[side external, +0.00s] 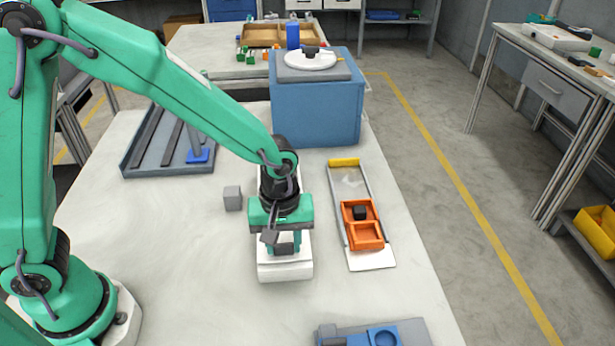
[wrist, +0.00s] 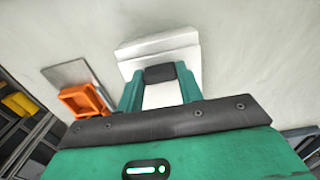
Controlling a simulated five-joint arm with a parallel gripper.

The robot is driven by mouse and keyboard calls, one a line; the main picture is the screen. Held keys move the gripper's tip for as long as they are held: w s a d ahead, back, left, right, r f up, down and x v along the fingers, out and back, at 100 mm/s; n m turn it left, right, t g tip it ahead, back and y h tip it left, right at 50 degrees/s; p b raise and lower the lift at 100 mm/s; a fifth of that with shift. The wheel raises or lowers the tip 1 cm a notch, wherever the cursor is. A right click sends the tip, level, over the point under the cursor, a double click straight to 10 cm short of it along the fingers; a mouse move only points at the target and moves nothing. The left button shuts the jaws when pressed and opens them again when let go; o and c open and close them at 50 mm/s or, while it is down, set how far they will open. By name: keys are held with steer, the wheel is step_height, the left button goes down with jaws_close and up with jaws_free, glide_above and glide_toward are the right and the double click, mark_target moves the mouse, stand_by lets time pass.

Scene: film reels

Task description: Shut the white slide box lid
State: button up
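The white slide box (side external: 285,268) stands on the pale table directly below my gripper (side external: 283,243). It also shows in the wrist view (wrist: 185,57), with a stepped white top. A dark block (wrist: 160,73), which looks like a handle on the box, lies between the two green fingers of my gripper (wrist: 160,78). The fingers stand apart on either side of the block, at or very close to its sides. I cannot tell whether they press on it. My gripper hides much of the box top in both views, so how far the lid is open is unclear.
An orange box (side external: 363,233) sits on a long tray (side external: 377,259) to the right. A small grey cube (side external: 232,198) lies to the left. A blue box (side external: 316,115) with a white disc and a slotted blue-grey rack (side external: 150,167) stand behind. A blue fixture (side external: 384,336) is in front.

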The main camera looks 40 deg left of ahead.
jaws_close()
steer(key=w+a, duration=1.1)
steer(key=shift+a, duration=0.1)
steer(key=shift+w, duration=0.1)
steer(key=o, duration=0.8)
jaws_free()
step_height(320, 180, up, 8)
steer(key=shift+f, duration=0.1)
